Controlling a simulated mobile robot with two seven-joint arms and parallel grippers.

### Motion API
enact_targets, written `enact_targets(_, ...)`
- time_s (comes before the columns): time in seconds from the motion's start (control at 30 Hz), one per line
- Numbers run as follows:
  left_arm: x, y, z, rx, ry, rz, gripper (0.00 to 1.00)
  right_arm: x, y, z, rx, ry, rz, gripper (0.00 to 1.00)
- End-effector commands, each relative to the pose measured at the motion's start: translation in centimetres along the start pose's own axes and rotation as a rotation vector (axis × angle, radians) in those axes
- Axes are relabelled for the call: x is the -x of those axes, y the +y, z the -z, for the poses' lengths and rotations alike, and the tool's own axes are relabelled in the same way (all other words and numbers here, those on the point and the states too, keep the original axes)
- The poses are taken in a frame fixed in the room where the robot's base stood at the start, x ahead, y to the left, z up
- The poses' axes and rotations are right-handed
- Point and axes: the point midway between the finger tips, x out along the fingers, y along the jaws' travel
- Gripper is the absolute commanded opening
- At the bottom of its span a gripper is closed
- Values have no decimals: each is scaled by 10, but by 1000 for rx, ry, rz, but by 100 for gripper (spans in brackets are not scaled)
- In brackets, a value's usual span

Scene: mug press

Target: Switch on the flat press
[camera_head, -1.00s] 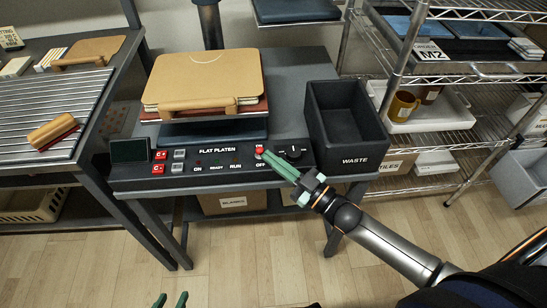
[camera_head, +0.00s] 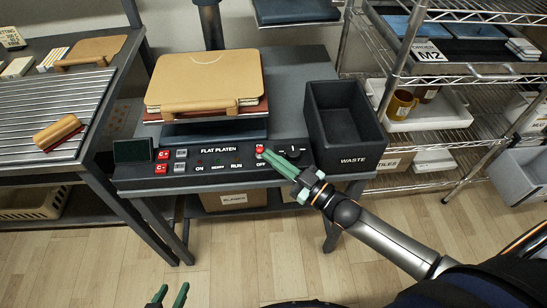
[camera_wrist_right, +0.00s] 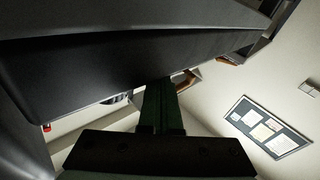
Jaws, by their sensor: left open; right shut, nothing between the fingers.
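The flat press has a black front panel labelled "FLAT PLATEN" (camera_head: 225,148). Small lights sit above the ON, READY and RUN labels, too small to read surely. A red switch (camera_head: 259,148) is at the panel's right, above the OFF label. My right gripper (camera_head: 266,154) is shut and empty, its green fingertips at or just beside the red switch; I cannot tell whether they touch. Its shut fingers also show in the right wrist view (camera_wrist_right: 160,108), under a dark surface. My left gripper (camera_head: 172,289) is open and empty at the bottom edge, away from the press.
A dial (camera_head: 293,152) sits right of the switch. A black waste bin (camera_head: 345,150) stands close to my right gripper. Red and grey buttons are at the panel's left beside a dark screen (camera_head: 132,150). A wire shelf (camera_head: 450,70) is at the right. Open floor lies in front.

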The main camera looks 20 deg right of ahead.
Motion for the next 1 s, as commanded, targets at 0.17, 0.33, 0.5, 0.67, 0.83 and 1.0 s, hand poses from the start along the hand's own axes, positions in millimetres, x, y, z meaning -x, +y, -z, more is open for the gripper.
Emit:
enact_targets(0.17,4,1,10,-1,3,-1,50,-2,1,4,-22,-23,0,0)
enact_targets(0.33,14,3,20,0,-1,-3,50,-3,3,9,-62,-63,0,0)
enact_targets(0.5,28,8,36,4,-7,-9,50,-6,6,15,-133,-135,0,0)
enact_targets(0.67,42,0,43,14,0,18,50,-9,10,17,-218,-222,1,0)
enact_targets(0.83,38,-3,37,14,1,24,50,-8,8,7,-241,-241,0,0)
enact_targets(1.0,39,-3,38,14,0,24,50,-8,8,8,-240,-239,0,0)
